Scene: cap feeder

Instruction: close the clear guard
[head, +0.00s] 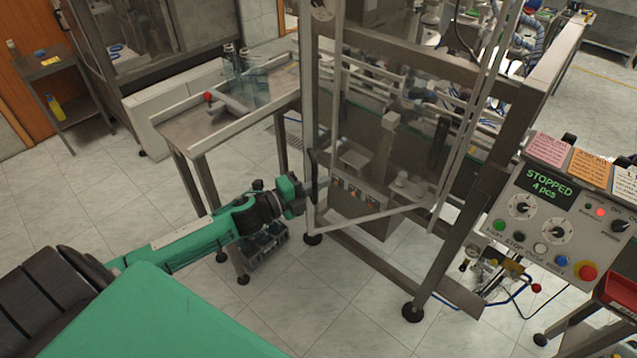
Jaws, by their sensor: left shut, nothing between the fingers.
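The clear guard (375,217) is a see-through panel in a pale metal frame on the front of the steel machine. Its lower bar slopes from the left post up to the right, and its right bar runs beside the machine's right post. A dark upright handle (314,176) is near its left edge. My left gripper (302,191) is shut and empty, close beside the handle and the left edge; I cannot tell whether it touches. Whether a gap remains between guard and machine frame is unclear. My right gripper is not in view.
A control panel (548,222) reading "STOPPED 4 pcs" stands at the right, with a red bin (622,292) below. A steel side table (222,128) with a red knob is left of the machine. A dark crate (265,247) sits under my left forearm. Open floor lies in front.

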